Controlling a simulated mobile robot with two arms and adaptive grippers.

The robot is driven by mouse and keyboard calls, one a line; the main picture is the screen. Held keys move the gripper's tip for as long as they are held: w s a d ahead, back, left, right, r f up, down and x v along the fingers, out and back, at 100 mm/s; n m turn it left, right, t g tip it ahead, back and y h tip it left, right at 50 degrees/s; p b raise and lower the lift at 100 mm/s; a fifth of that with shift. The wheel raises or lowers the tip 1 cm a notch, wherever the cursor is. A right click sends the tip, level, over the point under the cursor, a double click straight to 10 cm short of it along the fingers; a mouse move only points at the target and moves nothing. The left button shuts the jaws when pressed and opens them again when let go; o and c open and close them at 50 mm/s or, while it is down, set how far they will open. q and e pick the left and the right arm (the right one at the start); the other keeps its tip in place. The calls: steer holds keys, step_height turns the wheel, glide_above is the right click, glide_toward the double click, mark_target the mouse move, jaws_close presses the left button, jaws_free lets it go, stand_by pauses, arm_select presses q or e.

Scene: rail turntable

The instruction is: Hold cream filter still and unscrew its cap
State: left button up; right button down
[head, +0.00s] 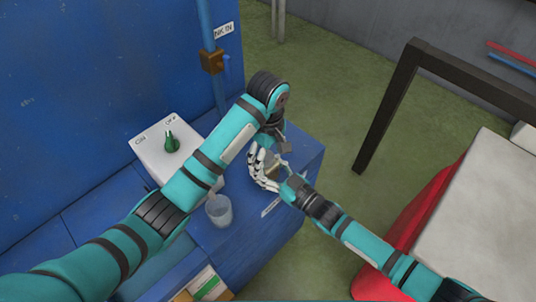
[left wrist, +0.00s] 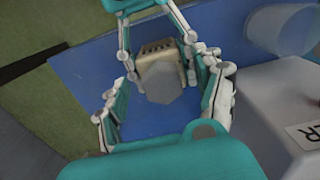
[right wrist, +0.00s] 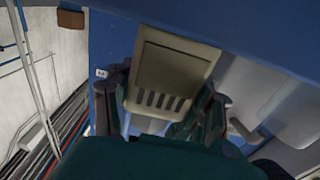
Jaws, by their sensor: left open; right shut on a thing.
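The cream filter (left wrist: 160,48) stands on the blue bench top, with a grey hexagonal cap (left wrist: 172,84) facing my left wrist camera. My right gripper (right wrist: 165,95) is shut on the cream filter body (right wrist: 170,72), one finger on each side; the body's slots show in the right wrist view. My left gripper (left wrist: 165,108) is open above, its fingers spread on both sides of the cap and apart from it. In the head view the left gripper (head: 262,168) and right gripper (head: 283,172) meet at the filter, which they mostly hide.
A clear cup (head: 218,210) stands on the blue bench (head: 245,240) left of the grippers. A white switch box (head: 165,155) with a green knob is behind my left arm. A dark frame (head: 395,105) and a red-sided pale table (head: 480,220) stand to the right.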

arm_select(q)
steer(key=shift+w+r, duration=0.1)
steer(key=shift+r, duration=1.95)
steer(key=m, duration=0.5)
steer(key=shift+s+a+m, duration=0.2)
steer(key=shift+m, duration=0.2)
steer(key=m, duration=0.6)
steer(key=shift+a, duration=0.2)
steer(key=m, duration=0.6)
steer(key=shift+w+a, duration=0.1)
steer(key=shift+a, duration=0.05)
steer(key=m, duration=0.6)
steer(key=shift+w+a, duration=0.15)
steer(key=shift+w, duration=0.05)
